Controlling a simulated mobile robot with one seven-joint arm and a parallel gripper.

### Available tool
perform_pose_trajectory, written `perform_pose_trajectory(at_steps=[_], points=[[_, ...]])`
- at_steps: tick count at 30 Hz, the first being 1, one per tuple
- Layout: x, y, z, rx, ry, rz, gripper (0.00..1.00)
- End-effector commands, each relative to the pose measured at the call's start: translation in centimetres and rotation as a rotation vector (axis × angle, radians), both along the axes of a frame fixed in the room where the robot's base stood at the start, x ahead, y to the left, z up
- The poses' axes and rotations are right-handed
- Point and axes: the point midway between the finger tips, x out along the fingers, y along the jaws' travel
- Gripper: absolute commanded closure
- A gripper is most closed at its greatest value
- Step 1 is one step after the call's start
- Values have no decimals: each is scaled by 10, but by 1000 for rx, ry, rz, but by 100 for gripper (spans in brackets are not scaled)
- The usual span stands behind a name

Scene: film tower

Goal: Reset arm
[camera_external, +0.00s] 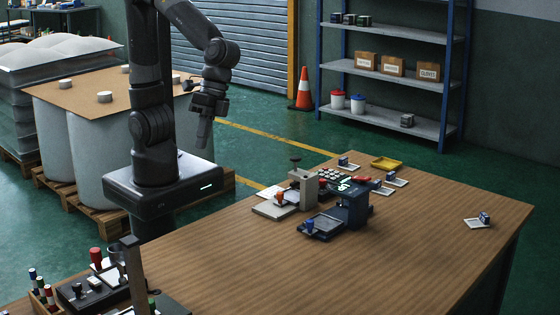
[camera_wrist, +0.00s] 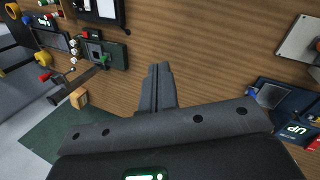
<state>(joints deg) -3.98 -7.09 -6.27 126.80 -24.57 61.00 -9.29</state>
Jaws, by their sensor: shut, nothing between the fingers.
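My gripper (camera_external: 204,132) hangs from my raised arm in the external view, pointing down, beyond the left edge of the wooden table (camera_external: 420,240). It is apart from everything on the table. In the wrist view, the two dark fingers of my gripper (camera_wrist: 157,72) are together, with nothing held between them, over the brown tabletop (camera_wrist: 210,50).
A grey press-like device (camera_external: 303,187) and a dark blue device (camera_external: 354,203) stand mid-table. More equipment (camera_external: 90,285) fills the near left corner. The table's right half is mostly clear.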

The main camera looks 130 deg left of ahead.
Motion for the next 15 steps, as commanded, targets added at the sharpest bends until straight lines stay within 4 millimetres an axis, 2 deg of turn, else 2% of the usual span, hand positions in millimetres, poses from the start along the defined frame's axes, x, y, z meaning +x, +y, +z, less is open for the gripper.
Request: perform_pose_trajectory(at_steps=[6,15], points=[[-39,29,26,138,-179,-80,100],[-89,67,48,321,-402,-179,100]])
